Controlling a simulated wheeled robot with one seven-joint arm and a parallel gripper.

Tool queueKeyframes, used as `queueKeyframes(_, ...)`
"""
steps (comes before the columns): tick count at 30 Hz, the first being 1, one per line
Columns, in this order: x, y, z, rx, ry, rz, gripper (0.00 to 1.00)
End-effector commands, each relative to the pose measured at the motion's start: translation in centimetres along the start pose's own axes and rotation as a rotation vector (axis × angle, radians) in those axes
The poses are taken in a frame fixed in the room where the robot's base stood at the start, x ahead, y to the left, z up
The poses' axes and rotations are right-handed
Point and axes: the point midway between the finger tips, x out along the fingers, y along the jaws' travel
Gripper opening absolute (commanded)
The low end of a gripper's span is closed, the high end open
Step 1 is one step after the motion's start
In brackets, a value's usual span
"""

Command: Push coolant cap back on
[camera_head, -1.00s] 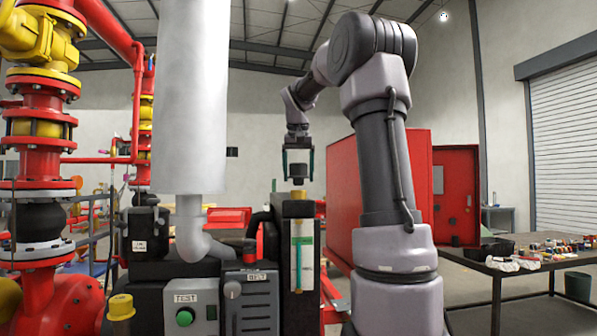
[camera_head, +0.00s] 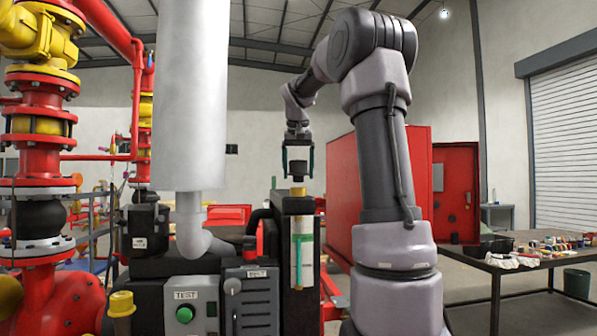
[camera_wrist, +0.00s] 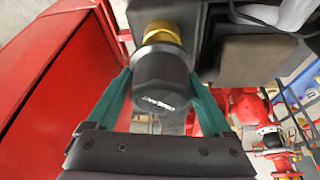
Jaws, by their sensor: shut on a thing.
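The black coolant cap (camera_head: 297,168) is between the teal fingers of my gripper (camera_head: 298,174), over the brass filler neck (camera_head: 298,191) on top of the dark radiator tank (camera_head: 297,209). In the wrist view the cap (camera_wrist: 162,88) shows its round top with a white mark, and my gripper (camera_wrist: 161,84) has a finger against each side of it. Part of the brass neck (camera_wrist: 161,33) shows beyond the cap. The cap looks upright and in line with the neck in the head view. Whether it touches or sits on the neck cannot be told.
A large silver exhaust cylinder (camera_head: 190,95) stands left of the tank. A red cabinet (camera_head: 372,195) is close on the right, behind my arm. The control box with a green button (camera_head: 184,314) is in front at lower left. A cluttered table (camera_head: 510,262) stands far right.

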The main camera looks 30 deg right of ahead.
Motion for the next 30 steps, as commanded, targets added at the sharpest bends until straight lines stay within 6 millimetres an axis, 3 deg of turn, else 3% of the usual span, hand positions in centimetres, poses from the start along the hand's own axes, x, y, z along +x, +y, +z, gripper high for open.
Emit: queueKeyframes(30,1.8,0.0,0.8,0.0,0.0,0.001,0.18)
